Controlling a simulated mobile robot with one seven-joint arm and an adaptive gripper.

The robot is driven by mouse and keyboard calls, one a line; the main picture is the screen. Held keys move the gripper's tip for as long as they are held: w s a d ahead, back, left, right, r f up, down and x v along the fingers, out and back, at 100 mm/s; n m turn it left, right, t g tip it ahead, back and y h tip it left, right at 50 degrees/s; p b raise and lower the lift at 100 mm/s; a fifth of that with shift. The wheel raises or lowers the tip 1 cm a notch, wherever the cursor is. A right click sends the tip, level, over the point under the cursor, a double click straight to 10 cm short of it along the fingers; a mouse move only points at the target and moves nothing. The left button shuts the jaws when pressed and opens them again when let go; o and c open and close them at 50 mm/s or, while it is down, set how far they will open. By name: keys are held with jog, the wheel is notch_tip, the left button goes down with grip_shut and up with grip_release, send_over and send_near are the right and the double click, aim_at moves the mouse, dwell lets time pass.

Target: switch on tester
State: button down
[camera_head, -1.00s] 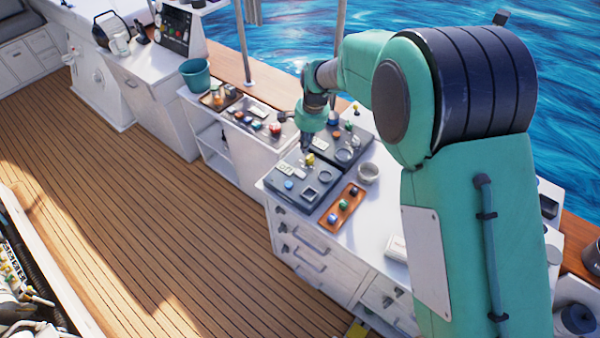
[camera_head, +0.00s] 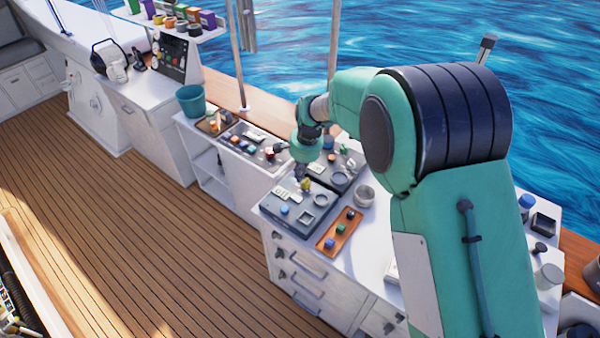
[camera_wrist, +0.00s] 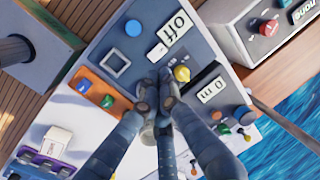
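The tester seems to be the grey panel (camera_head: 268,203) on the white cabinet, but I cannot tell for sure. It has a blue button (camera_head: 284,210), which also shows in the wrist view (camera_wrist: 133,28), a display reading "off" (camera_wrist: 174,30), a square frame (camera_wrist: 115,63) and a yellow knob (camera_wrist: 182,74). A second display (camera_wrist: 212,90) starts with "0". My gripper (camera_head: 302,178) points down over the panel's far edge. In the wrist view its fingertips (camera_wrist: 157,86) are close together, left of the yellow knob, and look empty. They hide the panel below; contact is unclear.
An orange tray (camera_head: 325,245) with coloured buttons lies beside the panel. A teal bucket (camera_head: 191,100) is further left. The wooden deck is clear.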

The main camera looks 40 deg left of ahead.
aim_at(295, 196)
jog(key=f, duration=0.3)
jog(key=a+f, duration=0.1)
jog(key=f, duration=0.7)
jog(key=shift+a, duration=0.4)
jog(key=shift+f, duration=0.1)
